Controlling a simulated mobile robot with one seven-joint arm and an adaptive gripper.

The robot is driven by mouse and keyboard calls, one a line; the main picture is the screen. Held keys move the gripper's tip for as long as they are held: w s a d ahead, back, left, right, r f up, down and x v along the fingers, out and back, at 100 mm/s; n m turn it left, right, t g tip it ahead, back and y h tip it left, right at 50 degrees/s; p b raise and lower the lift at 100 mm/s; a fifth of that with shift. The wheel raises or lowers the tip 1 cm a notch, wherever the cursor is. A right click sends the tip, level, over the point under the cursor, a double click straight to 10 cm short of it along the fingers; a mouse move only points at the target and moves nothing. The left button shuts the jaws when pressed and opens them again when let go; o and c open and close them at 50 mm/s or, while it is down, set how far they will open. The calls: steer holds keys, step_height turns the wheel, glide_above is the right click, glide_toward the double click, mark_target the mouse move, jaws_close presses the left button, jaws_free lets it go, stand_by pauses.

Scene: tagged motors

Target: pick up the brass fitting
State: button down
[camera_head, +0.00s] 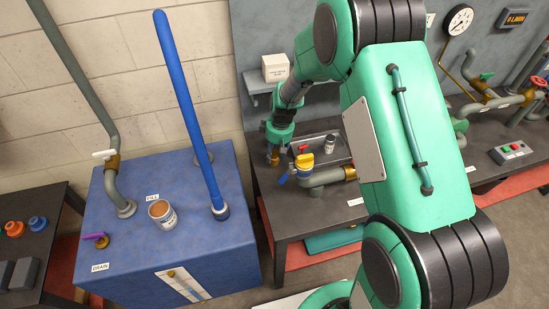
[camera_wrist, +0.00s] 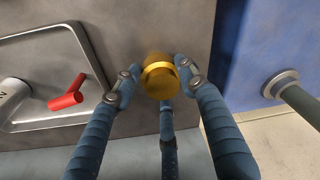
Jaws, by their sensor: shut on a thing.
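The brass fitting (camera_wrist: 159,77) is a short, round, golden piece with a ridged rim, seen from above in the wrist view. My gripper (camera_wrist: 157,80) has its blue-grey ribbed fingers on both sides of it, with a third finger below it in the picture. The gripper is shut on the fitting. In the head view my gripper (camera_head: 274,153) is small, at the left end of the dark bench, and the fitting (camera_head: 274,159) is mostly hidden by the fingers. I cannot tell whether the fitting touches the bench top.
A metal tray (camera_wrist: 92,58) beside the gripper holds a white labelled cylinder (camera_wrist: 12,93) and a red-handled piece (camera_wrist: 67,97). A yellow valve (camera_head: 304,161) on a grey pipe stands close by. The blue tank (camera_head: 187,255) with a can (camera_head: 162,214) stands left, across a gap.

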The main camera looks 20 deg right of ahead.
mark_target(275, 153)
steer(key=shift+r+p, duration=1.1)
steer(key=shift+r, duration=3.95)
